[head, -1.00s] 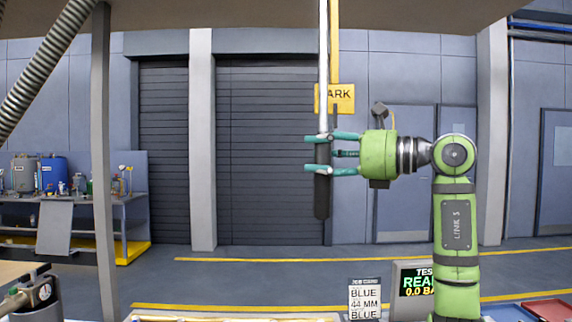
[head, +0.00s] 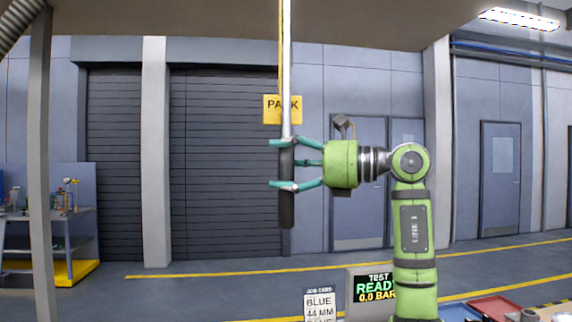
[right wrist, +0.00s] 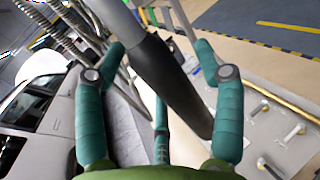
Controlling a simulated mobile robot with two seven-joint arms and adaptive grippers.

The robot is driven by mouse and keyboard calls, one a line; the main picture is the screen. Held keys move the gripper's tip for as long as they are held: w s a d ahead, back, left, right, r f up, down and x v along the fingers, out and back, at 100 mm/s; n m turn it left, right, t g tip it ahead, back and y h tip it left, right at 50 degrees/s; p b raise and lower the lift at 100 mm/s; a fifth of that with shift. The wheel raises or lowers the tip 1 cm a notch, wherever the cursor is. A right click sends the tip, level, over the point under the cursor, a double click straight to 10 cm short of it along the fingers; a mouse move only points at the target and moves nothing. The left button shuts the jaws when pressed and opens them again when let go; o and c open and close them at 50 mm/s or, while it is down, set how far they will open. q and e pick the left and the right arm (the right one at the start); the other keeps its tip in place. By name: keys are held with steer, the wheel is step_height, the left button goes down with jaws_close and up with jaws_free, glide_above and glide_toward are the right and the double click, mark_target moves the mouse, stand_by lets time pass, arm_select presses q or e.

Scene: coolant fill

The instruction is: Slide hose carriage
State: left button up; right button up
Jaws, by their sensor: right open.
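A pale vertical rod (head: 287,60) with a dark grip (head: 287,208) at its lower end hangs from above in the head view. My right gripper (head: 280,163) reaches in from the right, with its teal fingers at the upper part of the dark grip. It is open; the fingers stand above and below one another along the grip. In the right wrist view, the dark grip (right wrist: 172,82) runs diagonally between the spread fingers of my right gripper (right wrist: 160,52). Whether they touch it is unclear. A hose carriage cannot be made out. My left gripper is out of view.
A yellow sign reading PARK (head: 270,109) is behind the rod. A post (head: 41,150) stands at left. A white vehicle (right wrist: 30,110) shows in the wrist view.

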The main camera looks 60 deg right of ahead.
steer(key=shift+s, duration=0.1)
steer(key=v, duration=1.2)
